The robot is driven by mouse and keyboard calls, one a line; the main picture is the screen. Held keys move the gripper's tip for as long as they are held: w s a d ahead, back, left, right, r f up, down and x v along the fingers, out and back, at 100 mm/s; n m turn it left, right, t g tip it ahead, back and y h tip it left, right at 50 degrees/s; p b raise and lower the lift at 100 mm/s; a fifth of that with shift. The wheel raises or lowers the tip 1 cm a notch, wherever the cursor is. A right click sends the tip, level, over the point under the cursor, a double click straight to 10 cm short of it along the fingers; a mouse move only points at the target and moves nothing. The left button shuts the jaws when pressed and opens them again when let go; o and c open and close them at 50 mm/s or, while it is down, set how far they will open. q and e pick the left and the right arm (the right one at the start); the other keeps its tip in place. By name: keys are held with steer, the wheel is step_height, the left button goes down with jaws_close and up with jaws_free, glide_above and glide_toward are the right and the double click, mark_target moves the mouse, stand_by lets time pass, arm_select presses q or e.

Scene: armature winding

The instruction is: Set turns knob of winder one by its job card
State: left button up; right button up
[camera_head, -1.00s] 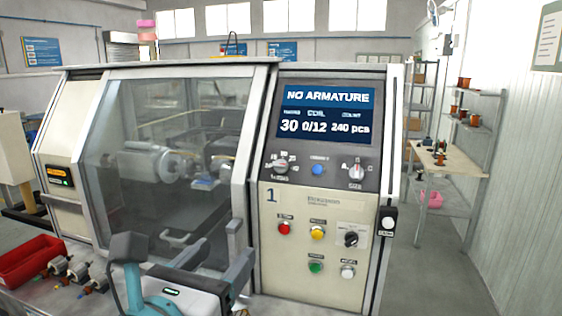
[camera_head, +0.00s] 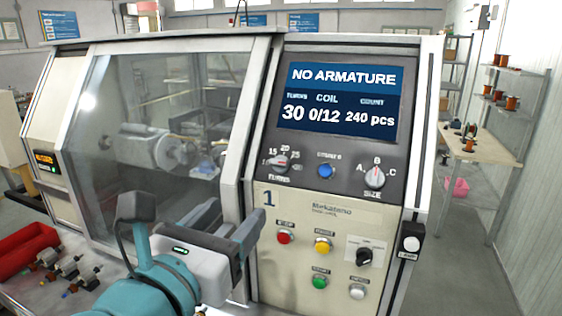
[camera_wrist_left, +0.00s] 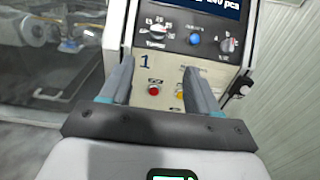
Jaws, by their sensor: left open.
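Winder one (camera_head: 305,220) bears a "1" on its cream panel. Its turns knob (camera_head: 277,163) is a grey dial at the upper left of the dark panel, with marks such as 15, 20 and 25 around it; it also shows in the left wrist view (camera_wrist_left: 157,38). The screen (camera_head: 340,103) reads NO ARMATURE, turns 30, coil 0/12, count 240 pcs. My left gripper (camera_head: 245,240) is open and empty, in front of the machine, below and left of the knob, apart from it. In the left wrist view its fingers (camera_wrist_left: 155,85) frame the red button. No job card is clearly readable.
The size knob (camera_head: 375,176), a blue button (camera_head: 326,171) and red (camera_head: 285,237), yellow (camera_head: 323,245) and green (camera_head: 320,282) buttons share the front. A red bin (camera_head: 25,248) and small motor parts lie at left. Shelves with spools (camera_head: 500,95) stand at right.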

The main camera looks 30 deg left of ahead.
mark_target(277, 165)
arm_select(q)
steer(key=x, duration=0.5)
steer(key=b+x, duration=0.1)
steer(key=x, duration=1)
steer(key=shift+w+a+f, duration=0.1)
steer(key=shift+w+a, duration=0.1)
steer(key=shift+a, duration=0.25)
steer(key=shift+s+d, duration=0.15)
steer(key=c, duration=1)
